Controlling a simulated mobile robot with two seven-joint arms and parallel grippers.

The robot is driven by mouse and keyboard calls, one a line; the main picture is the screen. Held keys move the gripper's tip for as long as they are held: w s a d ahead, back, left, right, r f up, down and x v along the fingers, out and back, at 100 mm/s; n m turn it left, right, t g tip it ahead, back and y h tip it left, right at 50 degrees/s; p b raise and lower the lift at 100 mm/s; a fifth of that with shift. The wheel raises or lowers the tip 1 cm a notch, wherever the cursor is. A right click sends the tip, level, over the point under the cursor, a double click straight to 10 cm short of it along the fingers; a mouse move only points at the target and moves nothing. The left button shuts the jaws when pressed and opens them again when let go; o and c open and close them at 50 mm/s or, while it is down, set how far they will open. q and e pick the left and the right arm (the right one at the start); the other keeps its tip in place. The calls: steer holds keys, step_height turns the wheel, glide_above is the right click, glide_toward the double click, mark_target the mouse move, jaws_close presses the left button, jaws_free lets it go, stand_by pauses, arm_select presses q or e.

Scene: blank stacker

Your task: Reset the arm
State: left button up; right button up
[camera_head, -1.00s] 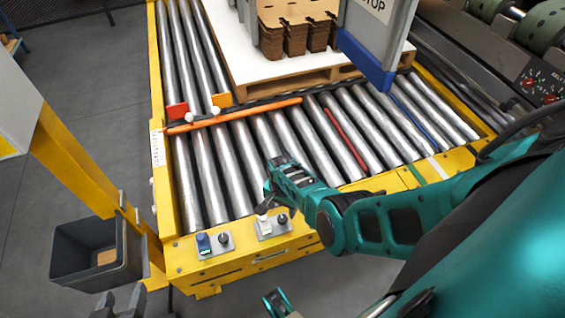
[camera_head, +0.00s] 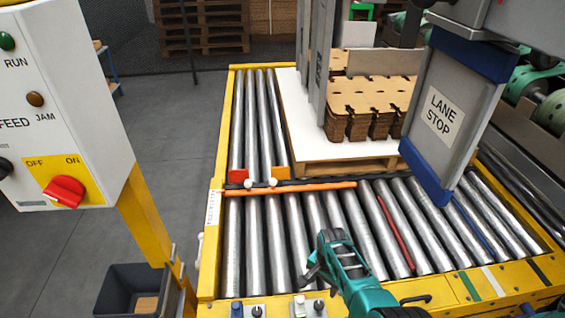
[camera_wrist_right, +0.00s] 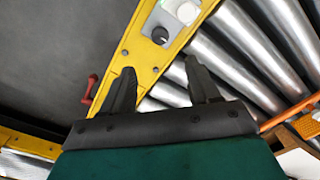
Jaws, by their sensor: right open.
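My teal right arm comes in from the bottom right in the head view, and its gripper (camera_head: 314,270) is over the near rollers of the conveyor (camera_head: 207,284). In the right wrist view the two dark fingers of the right gripper (camera_wrist_right: 160,88) stand apart with nothing between them. Beyond them are the yellow conveyor edge, a black knob (camera_wrist_right: 160,36) and a pale button (camera_wrist_right: 187,12). My left gripper is not in the head view now.
A control box with a red switch (camera_head: 64,191) stands at the left. A grey bin (camera_head: 112,290) is below it. A lane stop panel (camera_head: 446,115) hangs at the right. A pallet (camera_head: 345,166) carries stacked brown blanks (camera_head: 362,108). An orange bar (camera_head: 300,193) crosses the rollers.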

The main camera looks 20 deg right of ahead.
steer(key=shift+d, duration=0.1)
steer(key=s+d+r+n+t+h+p, duration=0.2)
steer(key=s+d+r+n+t+p, duration=0.25)
steer(key=r+n, duration=0.2)
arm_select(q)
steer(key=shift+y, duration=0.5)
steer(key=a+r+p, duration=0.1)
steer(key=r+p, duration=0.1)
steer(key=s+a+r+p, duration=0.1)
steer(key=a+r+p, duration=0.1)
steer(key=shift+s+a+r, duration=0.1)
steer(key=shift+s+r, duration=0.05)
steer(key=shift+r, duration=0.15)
arm_select(e)
steer(key=s+a+r+n+t+y, duration=0.2)
steer(key=s+a+r+n+t, duration=0.1)
steer(key=a+r, duration=0.3)
steer(key=s+a+r+n+t+y, duration=0.2)
steer(key=s+a+r+n+t, duration=0.1)
steer(key=r, duration=0.7)
steer(key=s+a+n, duration=0.1)
steer(key=a+n, duration=0.1)
steer(key=a, duration=0.1)
steer(key=shift+a+r, duration=0.4)
steer(key=shift+s, duration=0.1)
